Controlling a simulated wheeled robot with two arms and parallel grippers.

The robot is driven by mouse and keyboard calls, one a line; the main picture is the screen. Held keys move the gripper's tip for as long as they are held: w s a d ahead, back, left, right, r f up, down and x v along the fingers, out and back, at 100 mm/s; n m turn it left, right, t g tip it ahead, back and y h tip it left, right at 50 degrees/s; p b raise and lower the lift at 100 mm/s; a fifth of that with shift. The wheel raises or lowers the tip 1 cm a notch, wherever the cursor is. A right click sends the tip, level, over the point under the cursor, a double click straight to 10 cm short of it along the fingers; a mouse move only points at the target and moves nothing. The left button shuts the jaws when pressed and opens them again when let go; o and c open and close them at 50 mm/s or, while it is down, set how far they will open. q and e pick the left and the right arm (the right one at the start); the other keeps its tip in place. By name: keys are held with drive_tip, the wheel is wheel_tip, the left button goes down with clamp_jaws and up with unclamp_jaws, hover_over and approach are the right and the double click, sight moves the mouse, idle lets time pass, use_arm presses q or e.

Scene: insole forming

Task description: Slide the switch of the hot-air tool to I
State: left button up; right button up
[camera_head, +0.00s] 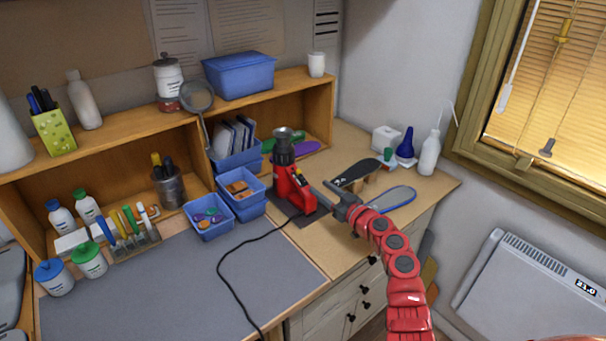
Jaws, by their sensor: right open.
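The hot-air tool (284,184) is red with a dark nozzle pointing up. It stands upright on a dark mat at the back right of the desk, its black cable running forward. A small yellowish part shows on its right side, too small to tell as the switch or its position. My right gripper (333,191) comes in on a red arm from the lower right. It is open, just right of the tool, with its tips close to the tool's body; I cannot tell whether they touch it. My left gripper is not in view.
Blue bins (241,187) stand left of the tool. A blue insole (392,198) and a dark insole form (356,172) lie right of my gripper. A white bottle (429,153) stands at the back right. The grey mat (180,285) in front is mostly clear, crossed by the cable.

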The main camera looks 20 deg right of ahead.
sight(300, 173)
drive_tip(key=b+x, duration=0.2)
drive_tip(key=x, duration=0.7)
drive_tip(key=shift+f+b, duration=0.15)
drive_tip(key=shift+b, duration=0.15)
drive_tip(key=shift+w+a, duration=0.1)
drive_tip(key=shift+w, duration=0.05)
clamp_jaws()
idle(0.9)
